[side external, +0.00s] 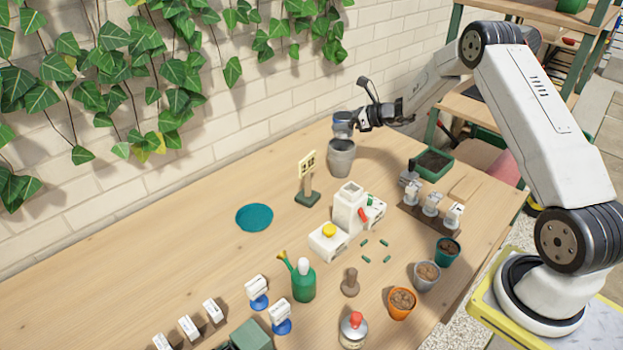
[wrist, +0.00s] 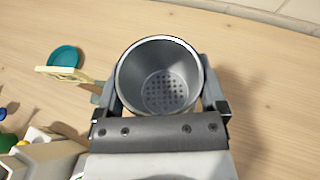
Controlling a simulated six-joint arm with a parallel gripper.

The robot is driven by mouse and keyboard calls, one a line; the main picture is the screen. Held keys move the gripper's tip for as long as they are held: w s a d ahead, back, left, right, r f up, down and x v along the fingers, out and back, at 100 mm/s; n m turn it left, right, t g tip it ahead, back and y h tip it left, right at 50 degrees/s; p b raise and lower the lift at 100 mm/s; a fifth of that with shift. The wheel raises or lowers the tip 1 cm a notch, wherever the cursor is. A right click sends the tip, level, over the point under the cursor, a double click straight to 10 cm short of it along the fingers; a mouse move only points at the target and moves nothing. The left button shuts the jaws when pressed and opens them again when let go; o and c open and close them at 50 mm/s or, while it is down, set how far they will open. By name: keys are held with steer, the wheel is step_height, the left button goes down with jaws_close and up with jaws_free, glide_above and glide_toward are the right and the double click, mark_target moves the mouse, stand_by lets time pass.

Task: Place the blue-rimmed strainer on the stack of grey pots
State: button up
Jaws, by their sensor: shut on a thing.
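The strainer (side external: 343,125) is in my gripper (side external: 352,121), upright, at the back of the table. In the wrist view the strainer (wrist: 160,75) is a round grey cup with a pale rim and a perforated bottom. The fingers of my gripper (wrist: 159,82) press its two sides. The stack of grey pots (side external: 341,158) stands upright directly below the strainer in the side view. Whether the strainer's bottom touches the top pot's rim I cannot tell. The strainer hides the stack in the wrist view.
A sign on a green base (side external: 307,180) stands left of the stack. A white device (side external: 349,210) is in front, and a green planter tray (side external: 433,164) is to the right. A teal saucer (side external: 254,217) lies further left. The brick wall is close behind.

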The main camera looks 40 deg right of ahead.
steer(key=shift+w+f, duration=0.2)
steer(key=shift+f, duration=1.5)
steer(key=o, duration=0.9)
steer(key=shift+f, duration=0.1)
steer(key=shift+o, duration=0.2)
steer(key=v, duration=1.2)
steer(key=shift+d, duration=0.15)
